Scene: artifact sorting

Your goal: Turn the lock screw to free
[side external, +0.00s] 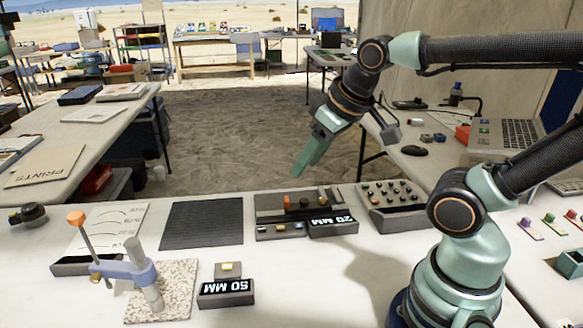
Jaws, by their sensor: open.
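My gripper (306,158) is open and empty, pointing down in the air above the back of the white bench. Below it is a dark device (270,212) with an orange piece, small coloured buttons and a 20 MM display (333,221). At the left front stands a lavender clamp-like tool (128,270) with a thin rod, an orange knob (76,218) and a tilted grey cylinder (150,285). A 50 MM display block (226,288) with a yellow button sits to its right. I cannot tell which part is the lock screw. My gripper touches none of these.
A dark ribbed mat (201,222) and a speckled stone plate (178,275) lie on the bench. A button panel (392,202) stands right of the dark device. A drawing sheet (110,228) lies at left. The bench front centre (310,285) is clear.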

